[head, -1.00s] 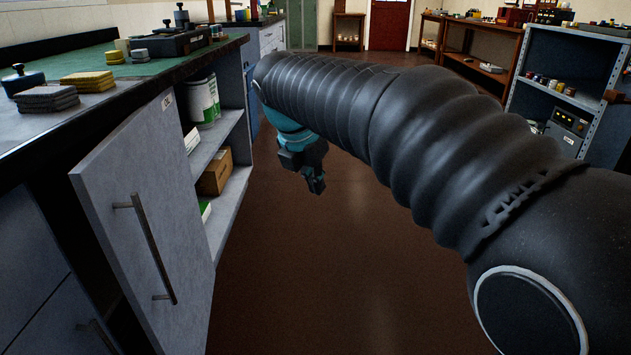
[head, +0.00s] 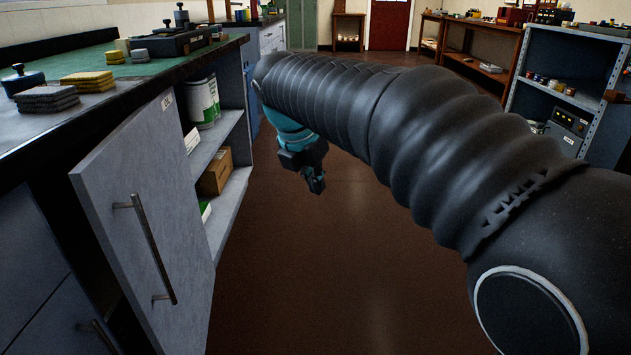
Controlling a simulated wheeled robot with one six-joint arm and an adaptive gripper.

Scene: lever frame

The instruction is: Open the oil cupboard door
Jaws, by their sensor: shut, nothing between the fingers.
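The oil cupboard door (head: 165,235) is a grey panel with a small label at its top corner. It stands swung out wide from the bench at the left, with a long bar handle (head: 150,245) on its face. Behind it the cupboard's shelves (head: 228,190) show, holding a white and green tin (head: 201,102) and a brown cardboard box (head: 215,172). My gripper (head: 317,186) hangs in the open aisle to the right of the shelves, apart from the door and its handle. It is shut and empty. My arm's dark sleeve hides part of the aisle.
The dark worktop (head: 95,100) above the cupboard carries sponges, pads and a tray. The brown floor (head: 340,270) to the right of the door is clear. A grey shelf unit (head: 560,95) stands at the right, and a red door (head: 390,25) is at the back.

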